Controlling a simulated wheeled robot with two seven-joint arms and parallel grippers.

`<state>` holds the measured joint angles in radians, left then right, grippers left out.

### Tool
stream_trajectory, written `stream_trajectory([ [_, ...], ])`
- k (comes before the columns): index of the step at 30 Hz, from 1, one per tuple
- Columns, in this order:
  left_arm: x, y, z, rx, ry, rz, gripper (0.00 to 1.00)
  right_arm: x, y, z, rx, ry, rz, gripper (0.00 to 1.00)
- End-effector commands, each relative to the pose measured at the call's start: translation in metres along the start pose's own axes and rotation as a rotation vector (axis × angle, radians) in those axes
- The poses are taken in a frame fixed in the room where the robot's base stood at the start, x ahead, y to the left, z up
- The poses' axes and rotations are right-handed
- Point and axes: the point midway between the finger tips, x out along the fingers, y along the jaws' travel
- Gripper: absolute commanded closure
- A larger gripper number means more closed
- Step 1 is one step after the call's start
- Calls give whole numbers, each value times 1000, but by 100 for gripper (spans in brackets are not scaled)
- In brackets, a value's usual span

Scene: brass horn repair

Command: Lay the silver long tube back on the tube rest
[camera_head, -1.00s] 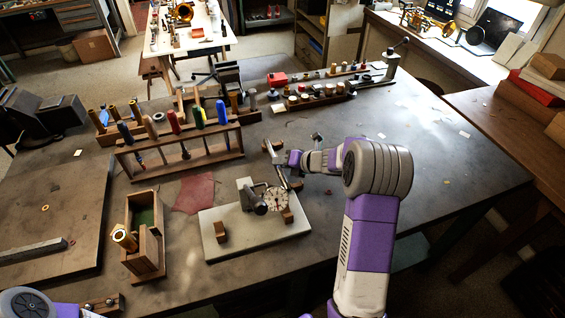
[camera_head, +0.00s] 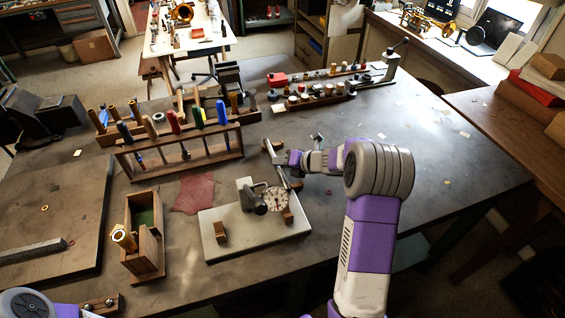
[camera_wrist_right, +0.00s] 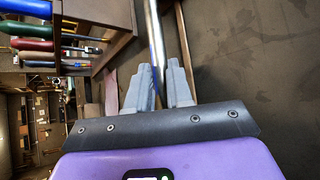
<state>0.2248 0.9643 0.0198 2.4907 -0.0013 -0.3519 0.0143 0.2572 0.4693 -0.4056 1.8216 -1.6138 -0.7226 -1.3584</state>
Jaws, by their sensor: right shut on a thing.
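The silver long tube (camera_head: 276,160) is a thin, shiny rod near the middle of the bench in the head view. In the right wrist view the tube (camera_wrist_right: 155,40) runs up from between my fingers. My right gripper (camera_head: 284,161) is shut on it; its fingertips (camera_wrist_right: 163,75) flank the tube. My left gripper is out of view; only part of my left arm shows bottom left.
A pale slab (camera_head: 235,240) with a round dial (camera_head: 274,199) and wooden blocks stands just nearer. A wooden tool rack (camera_head: 190,160) with coloured handles is to the left. A red cloth (camera_head: 195,193) lies between. The bench to the right is mostly clear.

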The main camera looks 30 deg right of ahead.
Motion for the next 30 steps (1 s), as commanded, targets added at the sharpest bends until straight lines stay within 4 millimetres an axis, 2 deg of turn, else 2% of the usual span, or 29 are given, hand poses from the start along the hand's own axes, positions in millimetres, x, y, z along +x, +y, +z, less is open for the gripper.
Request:
stream_trajectory([
  [4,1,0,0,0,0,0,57,1,0,0,0,-1,1,100],
  [5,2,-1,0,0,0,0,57,1,-1,0,0,-1,1,78],
  [9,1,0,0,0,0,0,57,0,0,0,0,0,1,57],
  [11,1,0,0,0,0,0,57,0,0,0,0,0,1,50],
  [20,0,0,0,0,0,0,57,-2,0,0,0,0,0,50],
  [23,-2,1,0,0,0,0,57,-13,0,1,0,-2,0,50],
  [30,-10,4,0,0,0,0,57,-54,0,1,1,-3,0,50],
])
